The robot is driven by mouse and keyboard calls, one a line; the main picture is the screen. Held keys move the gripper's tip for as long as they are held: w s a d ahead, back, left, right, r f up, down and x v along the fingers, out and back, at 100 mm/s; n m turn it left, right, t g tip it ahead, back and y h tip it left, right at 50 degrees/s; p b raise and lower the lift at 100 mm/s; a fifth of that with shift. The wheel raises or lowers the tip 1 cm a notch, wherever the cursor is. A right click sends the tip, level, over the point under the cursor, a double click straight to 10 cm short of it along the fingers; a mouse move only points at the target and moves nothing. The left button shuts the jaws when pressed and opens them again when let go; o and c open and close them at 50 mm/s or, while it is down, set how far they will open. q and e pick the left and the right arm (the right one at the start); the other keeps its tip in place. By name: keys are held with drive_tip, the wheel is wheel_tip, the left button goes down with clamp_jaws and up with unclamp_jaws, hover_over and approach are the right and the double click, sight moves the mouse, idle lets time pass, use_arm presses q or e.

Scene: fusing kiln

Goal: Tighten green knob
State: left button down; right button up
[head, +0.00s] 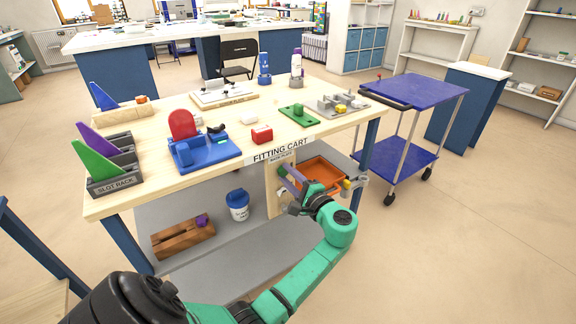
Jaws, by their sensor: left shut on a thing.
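The green knob (282,169) shows as a small green patch at the upright wooden panel (272,196) under the front edge of the fitting cart. My left gripper (287,172) reaches up to it from the lower right, with its purple-grey fingers tilted toward the panel. It is shut at the knob, and the fingers and wrist hide most of the knob and part of the panel. How far the knob is turned cannot be told. My right gripper is not in view.
An orange tray (322,171) lies on the shelf just right of the panel, close to my left wrist. A blue-lidded jar (238,205) and a wooden box (183,239) stand on the shelf to the left. A blue trolley (423,91) stands at right; the floor between is clear.

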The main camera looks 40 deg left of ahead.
use_arm(q)
drive_tip(key=m+p, duration=0.3)
drive_tip(key=shift+r, duration=0.3)
drive_tip(key=shift+m+p, duration=0.8)
drive_tip(key=m+p, duration=0.2)
drive_tip(key=m, duration=0.1)
drive_tip(key=shift+f+p, duration=0.25)
drive_tip(key=shift+p, duration=0.05)
drive_tip(key=shift+m, duration=0.4)
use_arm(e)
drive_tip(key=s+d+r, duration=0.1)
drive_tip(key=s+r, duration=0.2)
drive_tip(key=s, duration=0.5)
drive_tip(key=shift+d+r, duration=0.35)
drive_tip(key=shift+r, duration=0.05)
use_arm(q)
drive_tip(key=shift+f, duration=0.15)
drive_tip(key=c, duration=0.5)
unclamp_jaws()
drive_tip(key=shift+d, duration=0.1)
